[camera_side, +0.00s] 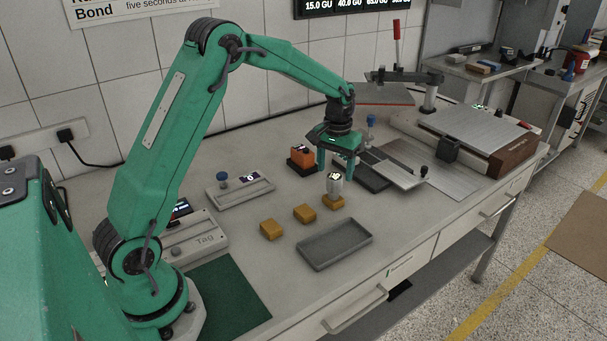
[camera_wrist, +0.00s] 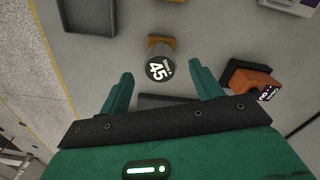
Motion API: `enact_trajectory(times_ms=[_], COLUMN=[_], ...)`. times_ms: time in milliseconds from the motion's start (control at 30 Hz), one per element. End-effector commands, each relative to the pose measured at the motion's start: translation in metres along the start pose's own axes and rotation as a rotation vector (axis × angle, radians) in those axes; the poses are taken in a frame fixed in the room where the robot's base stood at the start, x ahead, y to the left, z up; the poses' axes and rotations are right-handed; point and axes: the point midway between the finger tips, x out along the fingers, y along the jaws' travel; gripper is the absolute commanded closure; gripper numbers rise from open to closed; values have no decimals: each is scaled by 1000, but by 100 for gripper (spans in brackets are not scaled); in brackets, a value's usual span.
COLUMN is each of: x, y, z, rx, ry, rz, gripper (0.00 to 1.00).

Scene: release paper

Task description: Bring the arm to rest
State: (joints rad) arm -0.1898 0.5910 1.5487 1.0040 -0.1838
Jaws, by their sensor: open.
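My gripper (camera_side: 338,170) is green, at the end of my green arm, and points down over the bench. In the wrist view its two fingers (camera_wrist: 163,82) stand apart with nothing held between them. A grey cylinder (camera_side: 334,184) with a white top stands on a yellow-orange block (camera_side: 334,202), just in front of the gripper in the side view. In the wrist view the cylinder (camera_wrist: 158,67) shows "45" on its top and lies beyond the fingertips, apart from them.
An orange device (camera_side: 302,156) on a dark base stands left of the gripper. Two yellow-orange blocks (camera_side: 271,229) (camera_side: 304,213) and a shallow grey tray (camera_side: 335,245) lie on the bench (camera_side: 262,205) in front. Flat panels and a lever press (camera_side: 429,98) stand at the right. Bare bench lies around the blocks.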

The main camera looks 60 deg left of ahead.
Motion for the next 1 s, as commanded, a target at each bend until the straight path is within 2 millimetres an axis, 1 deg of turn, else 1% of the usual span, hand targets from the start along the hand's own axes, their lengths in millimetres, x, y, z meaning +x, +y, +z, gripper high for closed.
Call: enact_trajectory(times_ms=[33,133,467,567,667,767,1000], x=[-6,-13,-20,-26,-37,-52,-93], y=[0,0,0,1,3,5,9], z=[0,0,2,5,12,22,59], rx=[0,0,2,8,18,33,84], ry=[2,1,2,11,25,47,111], rz=[0,0,0,2,5,9,21], gripper=[35,35,35,35,35,35,35])
